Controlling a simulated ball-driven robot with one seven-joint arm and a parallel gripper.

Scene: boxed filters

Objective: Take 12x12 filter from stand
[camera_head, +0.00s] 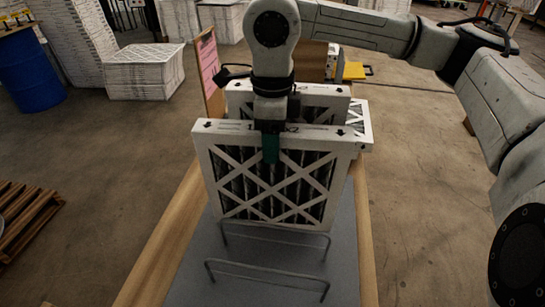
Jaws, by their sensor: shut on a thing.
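A white-framed pleated filter (209,166) with a diamond lattice face stands upright in the middle of the camera_head view. My gripper (270,150) comes down from above and is shut on the top edge of this front filter, with a green finger against its face. The number on its top edge is mostly covered by my gripper. A second filter (326,92) stands just behind it, partly hidden, and another white frame shows behind to the right. The stand (345,265) is a grey board with bent metal wire loops. Whether the front filter touches the board is hard to tell.
An empty wire loop (268,279) stands on the near part of the board. A clipboard with a pink sheet (209,62) is behind left. Stacks of filters (145,72), a blue barrel (30,72) and a wooden pallet (25,215) stand on the floor to the left.

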